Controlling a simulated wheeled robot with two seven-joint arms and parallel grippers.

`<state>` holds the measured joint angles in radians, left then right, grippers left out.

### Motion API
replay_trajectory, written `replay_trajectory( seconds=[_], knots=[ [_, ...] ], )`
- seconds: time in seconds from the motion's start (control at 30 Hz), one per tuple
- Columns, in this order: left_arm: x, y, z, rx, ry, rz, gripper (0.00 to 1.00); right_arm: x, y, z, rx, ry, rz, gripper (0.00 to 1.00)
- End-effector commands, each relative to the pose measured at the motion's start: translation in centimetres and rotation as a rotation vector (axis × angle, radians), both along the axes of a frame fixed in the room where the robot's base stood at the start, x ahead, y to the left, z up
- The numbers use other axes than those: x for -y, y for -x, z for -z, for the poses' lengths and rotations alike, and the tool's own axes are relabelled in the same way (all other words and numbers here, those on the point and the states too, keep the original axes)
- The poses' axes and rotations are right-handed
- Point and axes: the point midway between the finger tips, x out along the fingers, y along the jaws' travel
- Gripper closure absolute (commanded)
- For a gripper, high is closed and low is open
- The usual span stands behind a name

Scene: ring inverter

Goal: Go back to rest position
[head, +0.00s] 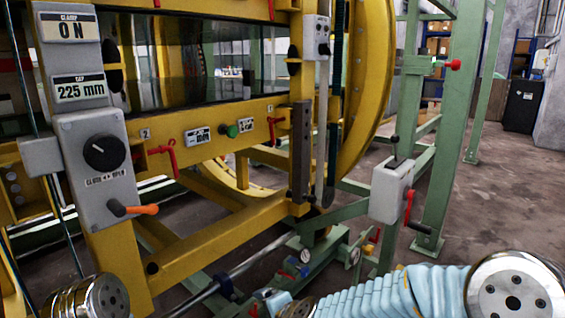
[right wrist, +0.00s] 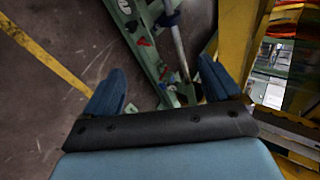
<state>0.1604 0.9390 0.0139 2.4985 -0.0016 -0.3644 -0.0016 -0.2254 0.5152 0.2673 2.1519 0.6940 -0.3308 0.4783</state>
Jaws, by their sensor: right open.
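The ring inverter is a large yellow frame (head: 225,210) with a round yellow ring (head: 378,60) at its right side. A grey control box (head: 92,165) on its left post carries a black knob and an orange-tipped lever. Placards above it read "ON" and "225 mm". In the right wrist view my right gripper (right wrist: 163,78) is open, its two blue fingers spread with nothing between them. My right arm in its pale blue sleeve crosses the lower right of the head view. My left gripper is out of view; only metal arm parts show at the lower left.
Green posts (head: 450,150) stand right of the machine, one near a grey switch box (head: 391,190) with a red handle. A green base with gauges (head: 305,256) and a metal rod lies low in front. Open concrete floor (head: 500,200) lies to the right.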

Motion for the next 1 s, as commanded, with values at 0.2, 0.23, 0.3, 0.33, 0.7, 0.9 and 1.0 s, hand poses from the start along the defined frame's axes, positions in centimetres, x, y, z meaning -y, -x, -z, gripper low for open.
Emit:
replay_trajectory(
  seconds=[0.2,0.23,0.3,0.33,0.7,0.9,1.0],
  knots=[
    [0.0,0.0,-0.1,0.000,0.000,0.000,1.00,8.6,6.3,16.5,-0.143,0.331,-0.275,0.09],
    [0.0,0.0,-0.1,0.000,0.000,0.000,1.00,9.5,7.7,18.3,-0.164,0.362,-0.324,0.09],
    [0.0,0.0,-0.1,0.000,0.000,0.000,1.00,11.6,11.2,21.9,-0.209,0.417,-0.438,0.09],
    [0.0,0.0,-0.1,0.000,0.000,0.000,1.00,12.3,12.7,23.2,-0.227,0.431,-0.485,0.09],
    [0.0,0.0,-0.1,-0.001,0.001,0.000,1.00,15.1,22.2,28.3,-0.301,0.460,-0.775,0.09],
    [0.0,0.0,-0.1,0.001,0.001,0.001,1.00,15.1,22.1,28.3,-0.299,0.460,-0.773,0.09],
    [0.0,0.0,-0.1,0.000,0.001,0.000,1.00,15.1,22.1,28.3,-0.299,0.460,-0.772,0.09]
  ],
)
